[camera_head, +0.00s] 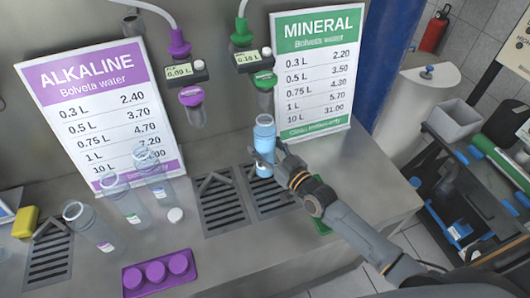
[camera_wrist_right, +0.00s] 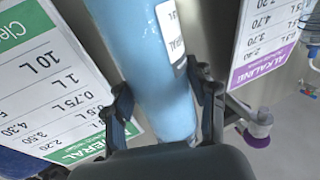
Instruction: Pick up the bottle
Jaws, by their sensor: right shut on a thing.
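The bottle (camera_head: 264,140) is light blue and stands nearly upright at the drain grate under the green dispenser tap. In the right wrist view the bottle (camera_wrist_right: 150,70) passes between the two fingers, with a white label on its side. My right gripper (camera_head: 265,158) is shut on the bottle, its arm coming in from the lower right. The gripper also shows in the right wrist view (camera_wrist_right: 165,105). I cannot tell whether the bottle's base touches the grate. My left gripper is not in view.
Several clear bottles (camera_head: 90,226) stand at the left of the counter. A purple cap tray (camera_head: 160,273) lies at the front. The green tap (camera_head: 264,80) hangs above the held bottle. Price boards (camera_head: 95,110) stand behind. A cluttered cart (camera_head: 470,190) is at the right.

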